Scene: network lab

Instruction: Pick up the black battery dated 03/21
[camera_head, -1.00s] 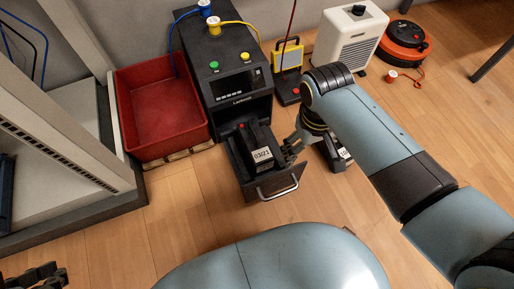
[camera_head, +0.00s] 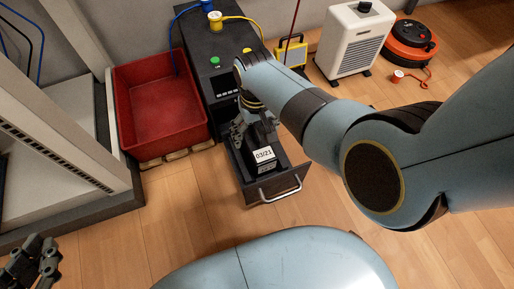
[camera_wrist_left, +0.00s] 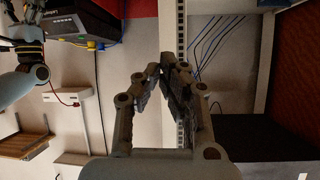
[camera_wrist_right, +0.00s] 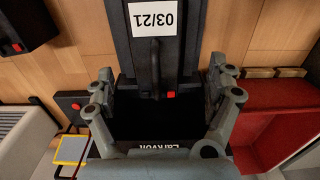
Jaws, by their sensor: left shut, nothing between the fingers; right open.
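The black battery (camera_head: 265,157) with a white 03/21 label sits in the pulled-out drawer (camera_head: 249,190) of the black Larkvolt unit. In the right wrist view the battery (camera_wrist_right: 186,52) shows its label upside down, a handle and a red cap. My right gripper (camera_head: 250,136) is over the rear part of the drawer, at the battery's back end. In the right wrist view my right gripper (camera_wrist_right: 158,88) is open, its fingers apart on either side of the battery's near end. My left gripper (camera_head: 40,262) is shut and empty at the lower left, away from the battery.
The black unit (camera_head: 199,60) stands behind the drawer, with a red bin (camera_head: 125,98) to its left. A metal rack (camera_head: 50,150) is at the far left. A white heater (camera_head: 351,40) and an orange cable reel (camera_head: 411,40) stand at the back right. Another battery (camera_wrist_right: 24,22) shows in the right wrist view.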

